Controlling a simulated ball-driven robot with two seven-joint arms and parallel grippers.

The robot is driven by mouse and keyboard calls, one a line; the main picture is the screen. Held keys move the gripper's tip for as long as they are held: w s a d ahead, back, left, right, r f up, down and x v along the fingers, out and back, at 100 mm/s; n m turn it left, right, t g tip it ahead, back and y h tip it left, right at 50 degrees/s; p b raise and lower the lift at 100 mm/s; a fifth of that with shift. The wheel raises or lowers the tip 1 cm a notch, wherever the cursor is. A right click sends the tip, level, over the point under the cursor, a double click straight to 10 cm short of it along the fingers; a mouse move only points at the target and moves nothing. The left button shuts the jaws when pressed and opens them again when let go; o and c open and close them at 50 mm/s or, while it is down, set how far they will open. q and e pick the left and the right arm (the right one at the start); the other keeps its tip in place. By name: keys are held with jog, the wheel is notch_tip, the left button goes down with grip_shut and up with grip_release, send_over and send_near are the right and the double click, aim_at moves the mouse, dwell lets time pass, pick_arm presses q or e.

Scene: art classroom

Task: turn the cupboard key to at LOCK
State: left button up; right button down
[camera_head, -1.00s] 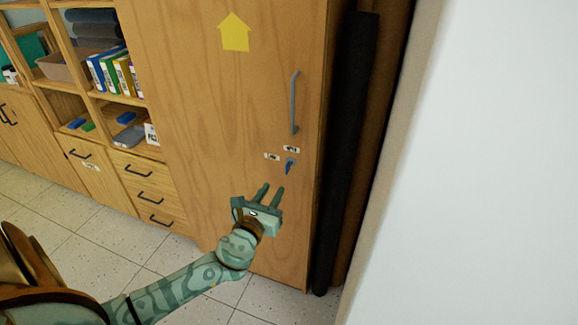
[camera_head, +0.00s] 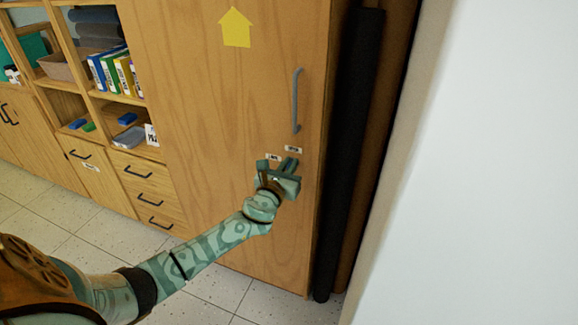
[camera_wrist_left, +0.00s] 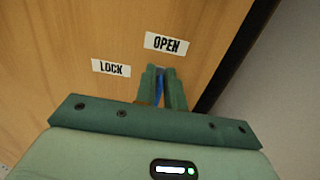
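The cupboard door (camera_head: 215,120) is tall, wooden and closed. The blue key (camera_wrist_left: 160,84) is in its lower right part, mostly hidden behind my left gripper in the head view. In the left wrist view the key shows as a blue strip between the fingers, pointing up toward the OPEN label (camera_wrist_left: 167,43). The LOCK label (camera_wrist_left: 111,68) is to the left of it. My left gripper (camera_head: 283,163) is at the key, and its fingers (camera_wrist_left: 161,82) are close together with the key between them. My right gripper is in neither view.
A grey vertical handle (camera_head: 296,100) is above the key. A dark roll (camera_head: 348,150) stands right of the cupboard, beside a white wall (camera_head: 480,170). Open shelves (camera_head: 118,98) and drawers (camera_head: 152,198) are on the left. Tiled floor is below.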

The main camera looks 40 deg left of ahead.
pick_arm(q)
grip_shut()
jog(key=shift+f, duration=0.1)
jog(key=n, duration=0.4)
jog(key=shift+s+a+f+n+b, duration=0.15)
jog(key=shift+a+n+b, duration=0.1)
jog(key=shift+n+b, duration=0.15)
jog(key=shift+a+f+n, duration=0.1)
jog(key=shift+f+n, duration=0.05)
jog(key=shift+n, duration=2)
jog(key=shift+a+f+n, duration=0.15)
jog(key=shift+f+n, duration=0.05)
jog(key=shift+n, duration=1.9)
jog(key=shift+a+f+n, duration=0.1)
jog(key=shift+f+n, duration=0.05)
jog(key=shift+n, duration=2)
